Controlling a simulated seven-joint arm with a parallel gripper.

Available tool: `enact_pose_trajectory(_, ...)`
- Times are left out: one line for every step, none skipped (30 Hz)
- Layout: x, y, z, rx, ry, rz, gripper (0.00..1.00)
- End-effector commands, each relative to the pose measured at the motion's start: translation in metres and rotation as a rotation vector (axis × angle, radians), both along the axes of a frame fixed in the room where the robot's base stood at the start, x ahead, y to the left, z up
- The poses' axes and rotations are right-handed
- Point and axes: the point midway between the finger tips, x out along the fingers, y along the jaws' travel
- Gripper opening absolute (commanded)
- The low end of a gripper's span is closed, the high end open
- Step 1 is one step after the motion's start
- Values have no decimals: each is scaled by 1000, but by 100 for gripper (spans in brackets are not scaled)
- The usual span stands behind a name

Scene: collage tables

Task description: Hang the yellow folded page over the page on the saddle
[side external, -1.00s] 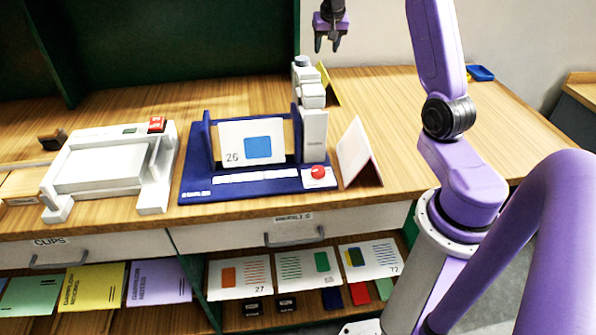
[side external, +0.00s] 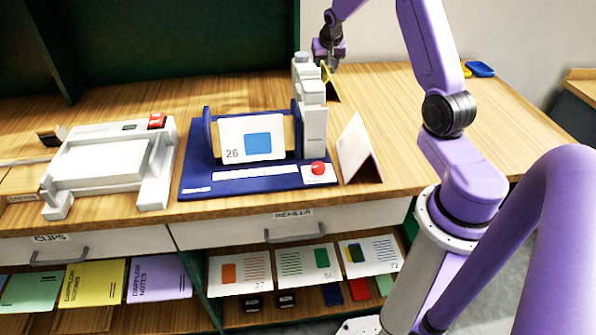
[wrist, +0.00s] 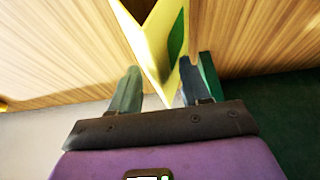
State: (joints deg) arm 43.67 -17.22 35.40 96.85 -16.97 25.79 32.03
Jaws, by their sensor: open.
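The yellow folded page (side external: 331,84) stands tent-like on the table behind the stapler-like machine, partly hidden by it in the side view. In the wrist view the yellow page (wrist: 160,50), with a green patch, reaches between my two open fingers. My gripper (side external: 332,66) is open, at the top of the yellow page; the wrist view shows its fingertips (wrist: 160,80) on either side of the fold, and I cannot tell whether they touch it. The page on the saddle (side external: 240,138), white with a blue square and "26", hangs on the blue saddle stand (side external: 230,187).
A white folded page (side external: 358,150) stands right of the blue stand. The grey-white machine head (side external: 313,105) rises between the saddle and my gripper. A white device (side external: 105,165) sits at left. The table's right side is mostly clear.

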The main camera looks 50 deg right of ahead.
Motion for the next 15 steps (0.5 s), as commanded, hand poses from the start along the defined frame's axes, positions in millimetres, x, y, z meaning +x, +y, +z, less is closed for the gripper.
enact_pose_trajectory(0,0,-1,0,0,0,47)
enact_pose_trajectory(0,0,-1,0,0,0,47)
enact_pose_trajectory(0,0,-1,0,0,0,47)
enact_pose_trajectory(0,0,-1,0,0,0,47)
enact_pose_trajectory(0,0,-1,0,0,0,47)
enact_pose_trajectory(0,0,-1,0,0,0,47)
enact_pose_trajectory(0,0,-1,0,0,0,47)
enact_pose_trajectory(0,0,0,0,0,0,44)
enact_pose_trajectory(0,0,0,0,0,0,31)
enact_pose_trajectory(0,0,0,0,0,0,21)
enact_pose_trajectory(0,0,0,0,0,0,19)
enact_pose_trajectory(0,0,0,-1,-1,0,19)
enact_pose_trajectory(0,0,0,-1,-1,0,19)
enact_pose_trajectory(0,0,0,-1,-1,0,19)
enact_pose_trajectory(0,0,0,-1,-1,0,19)
